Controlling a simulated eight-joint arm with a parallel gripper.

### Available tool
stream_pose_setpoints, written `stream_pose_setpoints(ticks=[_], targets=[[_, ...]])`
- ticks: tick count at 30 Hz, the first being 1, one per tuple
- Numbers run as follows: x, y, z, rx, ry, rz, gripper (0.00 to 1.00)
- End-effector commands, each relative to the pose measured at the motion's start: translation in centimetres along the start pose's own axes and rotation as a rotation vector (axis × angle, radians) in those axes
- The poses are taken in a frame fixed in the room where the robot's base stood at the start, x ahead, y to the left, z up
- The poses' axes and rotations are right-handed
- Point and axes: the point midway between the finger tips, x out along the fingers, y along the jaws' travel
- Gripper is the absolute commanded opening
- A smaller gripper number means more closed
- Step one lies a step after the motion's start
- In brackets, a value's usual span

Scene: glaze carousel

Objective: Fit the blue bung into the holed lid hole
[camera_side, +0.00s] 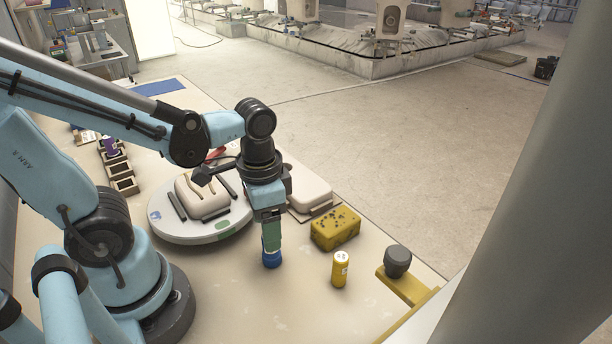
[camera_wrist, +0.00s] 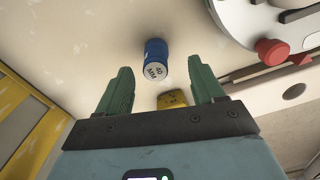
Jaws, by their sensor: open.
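The blue bung (camera_side: 272,259) stands upright on the tabletop, just below the fingertips of my gripper (camera_side: 271,248) in the side view. In the wrist view the blue bung (camera_wrist: 155,55) shows a pale, lettered end and lies ahead of the gap between the green fingers of my gripper (camera_wrist: 164,76). The fingers are apart with nothing held between them. A dark round hole (camera_wrist: 293,91) shows in a pale surface at the right of the wrist view. I cannot tell for sure whether this is the holed lid, and I cannot make out its hole in the side view.
A round turntable (camera_side: 190,236) with a pale form stands left of my gripper. A spotted yellow sponge (camera_side: 335,229), a yellow cylinder (camera_side: 340,269) and a grey knob (camera_side: 397,261) on a yellow bracket stand to the right. A red knob (camera_wrist: 272,52) is beside the turntable. The front tabletop is clear.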

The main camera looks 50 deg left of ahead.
Motion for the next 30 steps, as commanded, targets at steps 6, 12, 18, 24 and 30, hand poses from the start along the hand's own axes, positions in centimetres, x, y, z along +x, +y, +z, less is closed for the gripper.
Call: stream_pose_setpoints(ticks=[6,12,18,24,30], targets=[[1.9,0.5,-0.1,0.003,0.0,0.0,0.68],[3.6,0.6,-0.1,0.001,0.0,0.0,0.68],[4.6,0.6,-0.1,0.001,0.001,0.0,0.68],[4.7,0.6,0.0,0.001,0.001,0.0,0.68],[4.7,0.6,0.0,0.001,0.001,0.0,0.55]])
